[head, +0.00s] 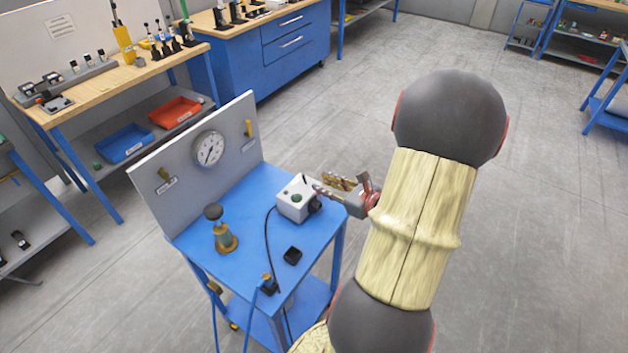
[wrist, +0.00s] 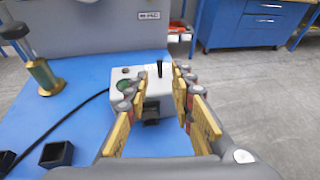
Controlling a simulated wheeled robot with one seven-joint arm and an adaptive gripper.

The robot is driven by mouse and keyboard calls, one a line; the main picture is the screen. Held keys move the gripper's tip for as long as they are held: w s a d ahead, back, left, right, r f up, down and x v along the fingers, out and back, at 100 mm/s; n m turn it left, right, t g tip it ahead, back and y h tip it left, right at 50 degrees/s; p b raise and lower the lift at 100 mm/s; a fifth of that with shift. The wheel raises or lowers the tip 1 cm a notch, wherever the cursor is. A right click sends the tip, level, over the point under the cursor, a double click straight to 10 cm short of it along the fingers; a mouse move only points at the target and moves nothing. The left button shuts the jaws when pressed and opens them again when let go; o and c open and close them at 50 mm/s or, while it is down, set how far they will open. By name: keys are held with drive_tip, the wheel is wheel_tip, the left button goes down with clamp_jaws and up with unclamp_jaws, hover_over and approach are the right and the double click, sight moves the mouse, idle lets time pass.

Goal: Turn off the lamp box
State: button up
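The lamp box is a small light grey box (head: 290,210) on the blue cart top, near its right edge. It also shows in the wrist view (wrist: 154,88). A green round lamp or button (wrist: 124,86) and an upright black toggle lever (wrist: 159,68) are on its top. A black fitting (wrist: 151,117) is on the side facing me. My gripper (wrist: 159,82) is open, with its yellow-padded fingers apart and the lever seen between them. In the head view my gripper (head: 326,186) is just right of the box. Whether a finger touches the box is unclear.
The blue cart (head: 250,195) has an upright grey panel with a gauge (head: 208,149). A brass valve (head: 225,235) and a small black open block (head: 292,256) stand on it. A black cable runs to the box. The floor right of the cart is clear.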

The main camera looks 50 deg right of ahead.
drive_tip(key=shift+v, duration=1)
drive_tip(key=s+a+f+n+g+y, duration=0.1)
drive_tip(key=s+a+n+g+y, duration=0.3)
drive_tip(key=a+n, duration=0.6)
drive_tip(key=s+a+f+n+g+y, duration=0.1)
drive_tip(key=s+a+n+g+y, duration=0.15)
drive_tip(key=a+n+g, duration=0.55)
drive_tip(key=w+a+r+n+t+h, duration=0.2)
drive_tip(key=a+r+n+t+h, duration=0.1)
drive_tip(key=a+r+n, duration=1.3)
drive_tip(key=a+n+h, duration=0.1)
drive_tip(key=a+n, duration=0.1)
drive_tip(key=shift+r+n+h, duration=0.3)
drive_tip(key=shift+h, duration=0.05)
